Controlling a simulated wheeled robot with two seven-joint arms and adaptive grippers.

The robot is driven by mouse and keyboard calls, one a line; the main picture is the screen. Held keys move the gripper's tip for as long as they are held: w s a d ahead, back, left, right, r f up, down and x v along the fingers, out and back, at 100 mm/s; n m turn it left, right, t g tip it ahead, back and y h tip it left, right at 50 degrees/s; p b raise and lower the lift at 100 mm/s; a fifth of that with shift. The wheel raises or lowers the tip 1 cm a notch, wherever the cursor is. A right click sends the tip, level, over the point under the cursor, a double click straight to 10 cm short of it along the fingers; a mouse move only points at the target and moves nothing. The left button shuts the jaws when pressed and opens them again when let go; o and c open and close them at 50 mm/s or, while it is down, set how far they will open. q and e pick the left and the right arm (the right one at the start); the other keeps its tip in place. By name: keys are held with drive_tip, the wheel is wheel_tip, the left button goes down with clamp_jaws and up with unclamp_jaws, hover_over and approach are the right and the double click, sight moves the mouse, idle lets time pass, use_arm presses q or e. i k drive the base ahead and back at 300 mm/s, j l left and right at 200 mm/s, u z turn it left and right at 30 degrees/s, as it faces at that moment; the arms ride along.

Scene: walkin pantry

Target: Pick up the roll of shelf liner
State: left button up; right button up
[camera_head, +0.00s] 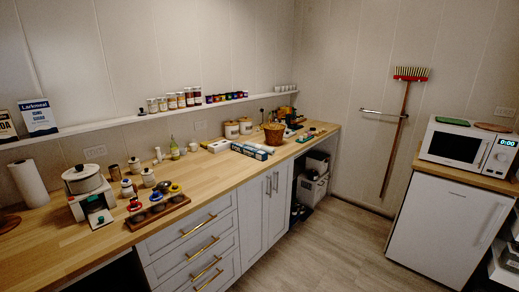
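No thing in view can be named for sure as the roll of shelf liner. A white upright roll (29,183) stands at the left end of the wooden counter and looks like a paper towel roll. Long blue and white pieces (251,151) lie in the middle of the counter, in front of a wicker basket (274,134); they are too small to tell whether they are boxes or rolls. Neither of my grippers shows in the head view.
The wooden counter (95,233) holds a pot on a scale (85,182), several jars and a wooden tray (158,212) with colored-lid items. A wall shelf (112,122) carries jars. A broom (398,130) hangs on the far wall. A microwave (462,147) stands right. The floor (340,245) is clear.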

sight(270, 151)
drive_tip(key=i+l+u, duration=0.1)
drive_tip(key=i+l, duration=0.35)
drive_tip(key=i+l+u, duration=0.1)
drive_tip(key=i+l, duration=0.35)
drive_tip(key=i, duration=0.15)
drive_tip(key=i+l+u, duration=0.1)
drive_tip(key=i+l, duration=0.4)
drive_tip(key=i+l+u, duration=0.1)
drive_tip(key=i+l, duration=0.4)
drive_tip(key=i+l+u, duration=0.1)
drive_tip(key=i+l, duration=0.35)
drive_tip(key=l, duration=0.2)
drive_tip(key=i+l+u, duration=0.1)
drive_tip(key=i+l, duration=0.35)
drive_tip(key=l, duration=0.2)
